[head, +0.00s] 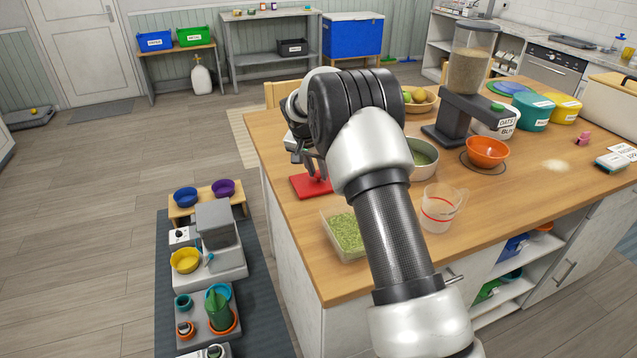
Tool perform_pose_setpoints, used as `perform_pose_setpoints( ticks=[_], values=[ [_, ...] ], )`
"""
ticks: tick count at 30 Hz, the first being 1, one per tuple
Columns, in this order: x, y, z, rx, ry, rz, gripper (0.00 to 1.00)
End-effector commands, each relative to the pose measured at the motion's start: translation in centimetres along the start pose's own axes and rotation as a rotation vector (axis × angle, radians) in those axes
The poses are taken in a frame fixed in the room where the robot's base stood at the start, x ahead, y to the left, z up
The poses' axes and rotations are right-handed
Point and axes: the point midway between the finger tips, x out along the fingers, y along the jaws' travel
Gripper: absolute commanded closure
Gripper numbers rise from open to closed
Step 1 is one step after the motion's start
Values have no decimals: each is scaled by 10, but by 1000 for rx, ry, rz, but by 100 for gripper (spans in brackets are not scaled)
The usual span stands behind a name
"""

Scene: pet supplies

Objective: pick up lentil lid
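A flat red piece (305,188), which looks like the lid, lies on the wooden table near its left edge. An open clear container of green lentil-like grains (347,236) stands just in front of it, with no lid on it. My gripper (316,172) points down at the red piece, over its upper right part. The fingertips are at or just above its surface; I cannot tell whether they touch it. My arm hides the gripper's right side, and the finger gap is too small to read.
Right of my arm are a measuring jug (440,208), a pale green bowl (424,158), an orange bowl (487,151) and a grain dispenser (470,62). A fruit bowl (418,99) stands behind. A pet feeding station (213,240) is on the floor at left.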

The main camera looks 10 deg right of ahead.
Motion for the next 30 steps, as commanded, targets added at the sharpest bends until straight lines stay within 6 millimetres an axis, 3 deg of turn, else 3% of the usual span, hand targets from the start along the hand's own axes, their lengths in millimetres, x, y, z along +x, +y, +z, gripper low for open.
perform_pose_setpoints(
  ticks=[1, 3, 12, 25, 30],
  values=[
    [0, 0, 0, 0, 0, 0, 91],
    [0, 0, 0, 0, 0, 0, 100],
    [-6, 0, -3, 0, 2, -1, 100],
    [-79, -1, -33, 0, 3, -3, 100],
    [-100, 4, -32, 0, 2, -1, 100]
  ],
)
